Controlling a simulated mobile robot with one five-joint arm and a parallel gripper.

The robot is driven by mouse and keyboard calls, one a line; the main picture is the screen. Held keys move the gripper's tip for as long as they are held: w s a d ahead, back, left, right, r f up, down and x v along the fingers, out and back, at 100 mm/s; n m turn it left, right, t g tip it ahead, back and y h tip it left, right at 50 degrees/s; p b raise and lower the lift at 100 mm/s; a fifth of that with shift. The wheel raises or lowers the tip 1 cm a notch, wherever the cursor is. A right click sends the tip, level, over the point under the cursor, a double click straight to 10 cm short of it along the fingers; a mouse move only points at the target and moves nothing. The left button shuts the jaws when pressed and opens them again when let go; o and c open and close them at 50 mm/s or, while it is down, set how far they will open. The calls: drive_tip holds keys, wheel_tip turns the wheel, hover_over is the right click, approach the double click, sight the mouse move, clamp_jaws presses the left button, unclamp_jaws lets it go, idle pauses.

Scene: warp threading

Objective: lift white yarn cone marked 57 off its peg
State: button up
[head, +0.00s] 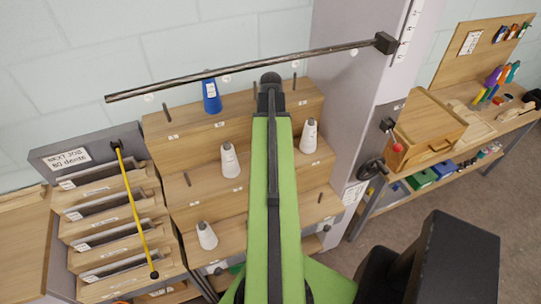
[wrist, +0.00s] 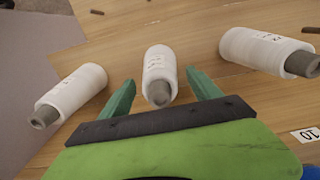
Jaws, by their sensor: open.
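Three white yarn cones show in the wrist view: a left one (wrist: 72,92), a middle one (wrist: 160,66) and a right one (wrist: 262,48). Their marks are too small to read surely, so I cannot tell which is 57. My gripper (wrist: 161,80) is open, with one green finger on each side of the middle cone's near end. I cannot tell whether they touch it. In the head view, white cones stand on the stepped wooden rack at the middle (head: 230,160), right (head: 309,136) and lower left (head: 207,236). My arm hides the gripper there.
A blue cone (head: 211,96) stands on the top step of the wooden rack (head: 185,124). A dark rod (head: 240,72) crosses above the rack. Slotted wooden trays (head: 100,215) with a yellow strap stand at left. Empty pegs stand among the cones. A workbench (head: 440,170) is at right.

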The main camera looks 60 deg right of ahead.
drive_tip(key=c, duration=1.2)
wheel_tip(320, 180, up, 11)
drive_tip(key=p, duration=1.1)
drive_tip(key=shift+r, duration=0.1)
